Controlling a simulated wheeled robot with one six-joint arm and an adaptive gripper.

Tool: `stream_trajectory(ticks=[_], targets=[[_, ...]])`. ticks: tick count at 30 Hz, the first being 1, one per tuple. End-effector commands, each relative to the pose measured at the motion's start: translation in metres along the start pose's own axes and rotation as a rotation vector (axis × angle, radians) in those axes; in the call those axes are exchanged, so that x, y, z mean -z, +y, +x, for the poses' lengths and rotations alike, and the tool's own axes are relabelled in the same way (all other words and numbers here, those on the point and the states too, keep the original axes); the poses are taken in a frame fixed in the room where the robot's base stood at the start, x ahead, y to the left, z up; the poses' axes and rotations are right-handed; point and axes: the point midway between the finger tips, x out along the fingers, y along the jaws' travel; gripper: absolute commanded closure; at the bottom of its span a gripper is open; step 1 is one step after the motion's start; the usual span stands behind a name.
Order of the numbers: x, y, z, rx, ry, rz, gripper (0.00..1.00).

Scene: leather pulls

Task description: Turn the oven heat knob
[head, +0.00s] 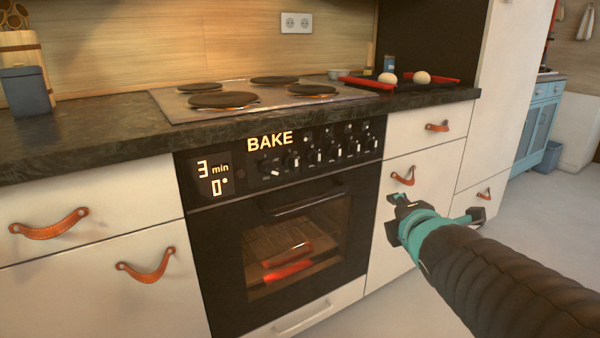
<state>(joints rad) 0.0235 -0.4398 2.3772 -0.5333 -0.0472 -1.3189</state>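The black oven (222,240) is built into the counter, with its door shut. Its control panel (235,155) holds a row of several small knobs (315,156) with pale pointers. Their labels are too small to read, so I cannot tell which is the heat knob. The lit display (212,177) reads 3 min and 0°, and BAKE glows above the knobs. My gripper (436,206) is in front of the white drawers to the right of the oven, lower than the knobs and apart from them. Its fingers look spread, with nothing seen between them.
Leather pulls (403,176) stick out from the drawers near my gripper. Above the oven is a hob (180,105) with several plates. A red-edged tray (430,85) with two pale round items lies on the dark counter (90,140). The oven front is unobstructed.

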Motion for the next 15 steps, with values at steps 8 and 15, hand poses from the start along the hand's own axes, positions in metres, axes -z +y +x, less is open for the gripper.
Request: stream_trajectory(ticks=[8,15], targets=[[0.055,0.046,0.042,-0.380,0.109,-0.836,0.61],[0.095,0.060,0.047,-0.646,0.119,-1.253,0.61]])
